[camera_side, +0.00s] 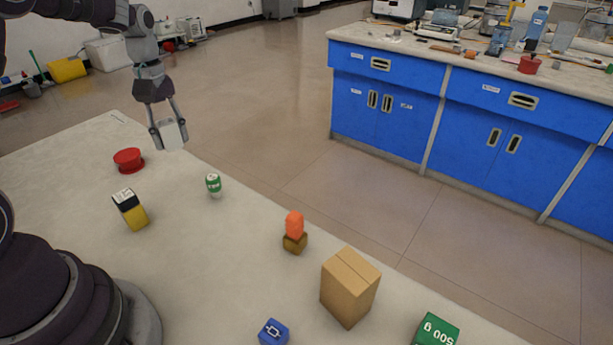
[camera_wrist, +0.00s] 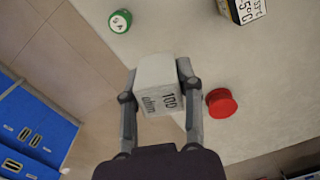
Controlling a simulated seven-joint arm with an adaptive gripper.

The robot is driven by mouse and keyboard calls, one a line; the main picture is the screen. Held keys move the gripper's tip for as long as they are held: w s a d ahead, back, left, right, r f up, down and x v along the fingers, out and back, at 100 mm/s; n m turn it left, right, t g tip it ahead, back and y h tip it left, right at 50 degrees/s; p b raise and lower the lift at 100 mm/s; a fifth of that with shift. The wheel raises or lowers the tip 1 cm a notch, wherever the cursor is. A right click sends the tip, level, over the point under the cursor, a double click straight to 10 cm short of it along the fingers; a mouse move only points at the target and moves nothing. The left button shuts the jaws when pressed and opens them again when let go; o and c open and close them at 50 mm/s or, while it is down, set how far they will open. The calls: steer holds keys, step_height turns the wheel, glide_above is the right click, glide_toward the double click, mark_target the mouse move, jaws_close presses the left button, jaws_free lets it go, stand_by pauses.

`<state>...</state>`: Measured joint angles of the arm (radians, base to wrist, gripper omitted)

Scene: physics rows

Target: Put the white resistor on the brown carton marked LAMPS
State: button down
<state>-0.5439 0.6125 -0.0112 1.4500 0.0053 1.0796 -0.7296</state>
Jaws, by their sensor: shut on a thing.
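The white resistor (camera_side: 172,135) is a white block held in the air between the fingers of my gripper (camera_side: 169,141), above the far edge of the table. In the wrist view the resistor (camera_wrist: 158,93) shows the print "100 ohm", with a finger of my gripper (camera_wrist: 157,88) on each side. A brown carton (camera_side: 348,290) stands on the table at the lower right of the side view, well away from my gripper. Its top is bare, and no LAMPS marking shows on the faces I see.
An orange piece (camera_side: 294,224) stands on a small brown block (camera_side: 295,243) left of the carton. A blue block (camera_side: 273,333) and a green block (camera_side: 436,330) are near it. A green-white cylinder (camera_side: 213,185), yellow-black block (camera_side: 131,209) and red lidded piece (camera_side: 128,160) stand farther left.

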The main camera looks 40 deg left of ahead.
steer(key=s+d+r+m, duration=0.25)
steer(key=d+m, duration=0.55)
steer(key=d, duration=1)
steer(key=s+d+m, duration=0.6)
steer(key=s+d, duration=0.3)
steer(key=s, duration=0.1)
glide_above(352, 269)
steer(key=shift+s+a+f, duration=0.35)
steer(key=shift+s+f, duration=0.1)
steer(key=shift+w+d, duration=0.25)
steer(key=shift+w, duration=0.05)
steer(key=shift+w+d+f, duration=0.1)
steer(key=shift+f, duration=1.65)
steer(key=shift+f, duration=0.1)
